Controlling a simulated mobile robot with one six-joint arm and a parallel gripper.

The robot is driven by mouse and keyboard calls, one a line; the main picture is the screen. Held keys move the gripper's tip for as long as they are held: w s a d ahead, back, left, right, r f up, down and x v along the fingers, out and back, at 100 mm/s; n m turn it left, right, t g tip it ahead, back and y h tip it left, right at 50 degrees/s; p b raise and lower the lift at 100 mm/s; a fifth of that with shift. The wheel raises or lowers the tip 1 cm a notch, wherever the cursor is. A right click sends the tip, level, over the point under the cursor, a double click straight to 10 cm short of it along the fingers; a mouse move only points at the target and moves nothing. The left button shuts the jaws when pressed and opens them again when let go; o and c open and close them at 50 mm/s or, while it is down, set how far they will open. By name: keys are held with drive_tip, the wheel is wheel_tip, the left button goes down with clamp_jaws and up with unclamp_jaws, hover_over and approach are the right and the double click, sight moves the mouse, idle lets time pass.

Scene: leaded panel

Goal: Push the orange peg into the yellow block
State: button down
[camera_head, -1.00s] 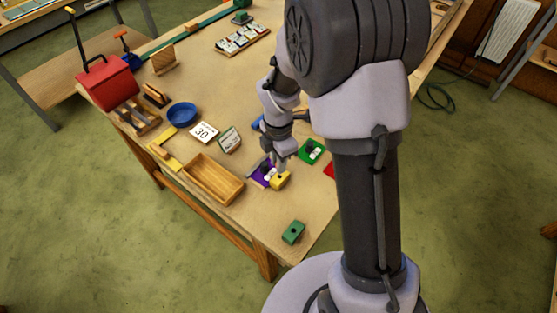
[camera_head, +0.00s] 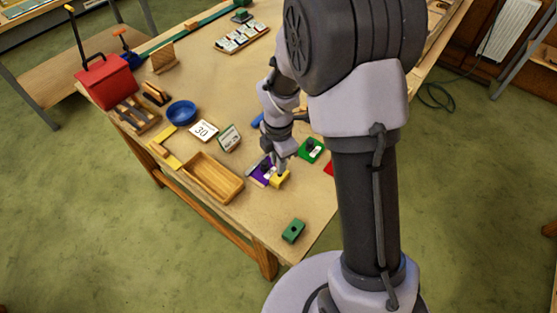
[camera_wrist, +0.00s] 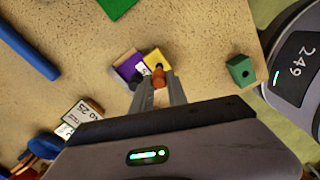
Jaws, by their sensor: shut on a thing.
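The orange peg (camera_wrist: 159,77) is between my gripper's fingertips (camera_wrist: 158,88) in the wrist view; my gripper is shut on it. The yellow block (camera_wrist: 156,58) lies just beyond the peg, with a dark hole in its upper face. The peg's tip appears close to the block, but I cannot tell whether it touches or enters the hole. In the head view my gripper (camera_head: 282,166) is right above the yellow block (camera_head: 280,181), and the peg cannot be made out there.
A purple block (camera_wrist: 127,64) sits against the yellow block's left side. A green block (camera_head: 312,150) is behind right, and a dark green block with a hole (camera_head: 293,231) stands near the front edge. A wooden tray (camera_head: 213,178) is to the left. Bare tabletop lies in front.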

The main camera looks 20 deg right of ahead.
drive_tip(key=shift+f+b, duration=1.45)
drive_tip(key=shift+f, duration=0.6)
drive_tip(key=c, duration=1.2)
unclamp_jaws()
wheel_tip(320, 180, up, 18)
drive_tip(key=p, duration=0.5)
drive_tip(key=shift+f+p, duration=0.25)
drive_tip(key=shift+p, duration=0.1)
